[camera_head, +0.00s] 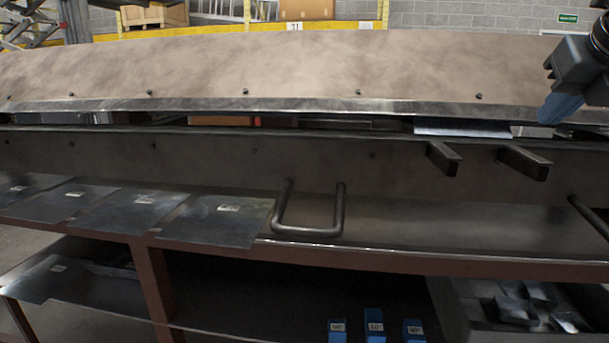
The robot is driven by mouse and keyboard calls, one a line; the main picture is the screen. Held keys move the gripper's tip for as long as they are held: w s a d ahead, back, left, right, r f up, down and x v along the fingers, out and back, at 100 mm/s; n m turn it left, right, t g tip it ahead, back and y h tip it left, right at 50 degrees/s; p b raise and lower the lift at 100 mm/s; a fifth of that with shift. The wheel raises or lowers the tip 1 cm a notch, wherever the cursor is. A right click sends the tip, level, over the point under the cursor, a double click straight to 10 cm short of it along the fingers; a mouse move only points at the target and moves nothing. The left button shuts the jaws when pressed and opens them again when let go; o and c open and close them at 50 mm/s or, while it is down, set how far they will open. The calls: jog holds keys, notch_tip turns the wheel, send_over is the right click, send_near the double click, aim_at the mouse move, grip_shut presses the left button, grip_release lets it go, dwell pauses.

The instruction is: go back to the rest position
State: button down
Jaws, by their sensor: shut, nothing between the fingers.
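My gripper (562,106) is at the upper right of the head view, in front of the big brown upper beam of the machine (300,68). Its blue fingertips point down and are shut, with nothing seen between them. The fingertips hang near the beam's bright lower edge; I cannot tell whether they touch it. The rest of my arm runs out of the picture at the right.
Several flat metal sheets (215,222) lie on the ledge at left. A bent bar handle (308,232) and dark square bars (525,163) stick out in front. Below are blue labelled blocks (375,325) and a bin (455,310) of metal pieces.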

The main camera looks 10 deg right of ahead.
jog(key=w+a+f+m+t+y+p, duration=0.1)
jog(key=w+a+m+t+y, duration=0.15)
jog(key=a+y, duration=0.4)
jog(key=w+a+f+m+t+y+p, duration=0.1)
jog(key=w+a+m+t+y, duration=0.2)
jog(key=a, duration=0.7)
jog(key=s+a+f+m+t, duration=0.45)
jog(key=f+m, duration=0.25)
jog(key=m, duration=0.6)
jog(key=s+a+f+m+g+h+p, duration=0.15)
jog(key=s+f+m+h, duration=0.55)
jog(key=s+f+m, duration=0.85)
jog(key=s+d+f+g+p, duration=0.1)
jog(key=s+f, duration=0.1)
jog(key=s, duration=1.1)
jog(key=s+d+f+n+g+p, duration=0.1)
jog(key=s+d+f, duration=0.1)
jog(key=s, duration=1.2)
jog(key=shift+f+n, duration=0.25)
jog(key=shift+n, duration=0.05)
jog(key=shift+d, duration=0.1)
